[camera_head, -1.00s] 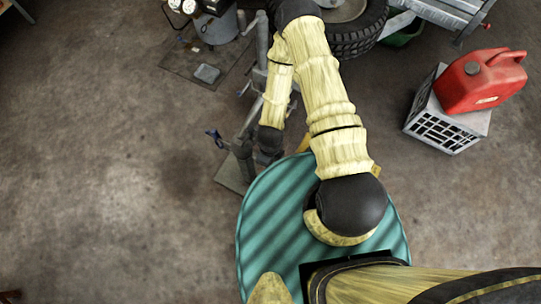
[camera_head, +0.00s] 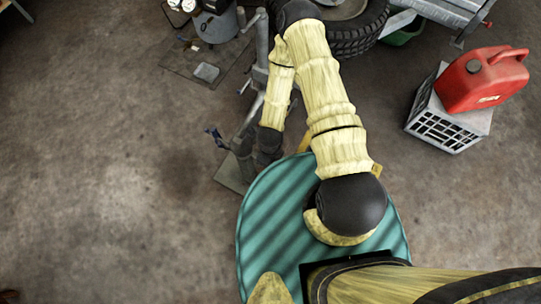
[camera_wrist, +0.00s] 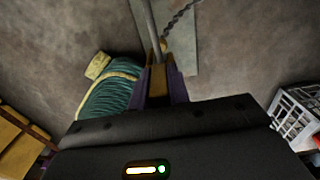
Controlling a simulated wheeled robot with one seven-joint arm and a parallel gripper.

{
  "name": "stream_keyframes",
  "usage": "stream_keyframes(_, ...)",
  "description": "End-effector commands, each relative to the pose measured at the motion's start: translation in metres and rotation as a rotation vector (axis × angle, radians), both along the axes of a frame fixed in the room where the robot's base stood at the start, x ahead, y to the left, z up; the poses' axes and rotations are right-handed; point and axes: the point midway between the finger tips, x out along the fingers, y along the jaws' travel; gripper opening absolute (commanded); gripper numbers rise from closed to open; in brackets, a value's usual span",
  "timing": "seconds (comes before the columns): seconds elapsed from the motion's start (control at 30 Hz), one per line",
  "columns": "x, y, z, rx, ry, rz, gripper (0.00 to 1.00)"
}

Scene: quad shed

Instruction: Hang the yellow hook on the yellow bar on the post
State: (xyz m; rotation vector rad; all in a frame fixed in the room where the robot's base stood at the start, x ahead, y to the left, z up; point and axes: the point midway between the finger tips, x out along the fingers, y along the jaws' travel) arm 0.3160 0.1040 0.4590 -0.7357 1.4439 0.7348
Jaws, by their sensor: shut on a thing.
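My gripper (camera_wrist: 160,85) shows in the wrist view, with its purple fingers shut on a yellow piece, the yellow hook (camera_wrist: 158,80). Most of the hook is hidden between the fingers. A thin grey rod (camera_wrist: 152,20) stretches away just beyond the fingertips, with a small yellow part near its near end. I cannot tell whether this touches the hook. In the head view my arm covers the gripper and the hook. A grey metal post stand (camera_head: 245,140) stands beside the end of my arm. I cannot make out the yellow bar clearly in either view.
A dark twisted strand (camera_wrist: 178,17) lies near the rod above a grey plate (camera_wrist: 185,60). A white crate (camera_head: 447,121) with a red fuel can (camera_head: 483,80) stands at the right. A tyre (camera_head: 357,38) is behind my arm.

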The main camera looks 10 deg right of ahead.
Motion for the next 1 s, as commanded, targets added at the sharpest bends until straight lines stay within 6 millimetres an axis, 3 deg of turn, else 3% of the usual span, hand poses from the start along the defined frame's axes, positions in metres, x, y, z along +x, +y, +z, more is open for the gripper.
stream_keyframes(0.67, 0.0, 0.0, -0.014, 0.0, 0.0, 0.0, 0.0)
stream_keyframes(0.7, 0.0, 0.0, -0.013, 0.0, 0.0, 0.0, 0.26)
stream_keyframes(0.8, 0.0, 0.0, -0.013, 0.0, 0.0, 0.0, 0.43)
stream_keyframes(1.0, 0.0, 0.0, -0.013, 0.0, 0.0, 0.0, 0.43)
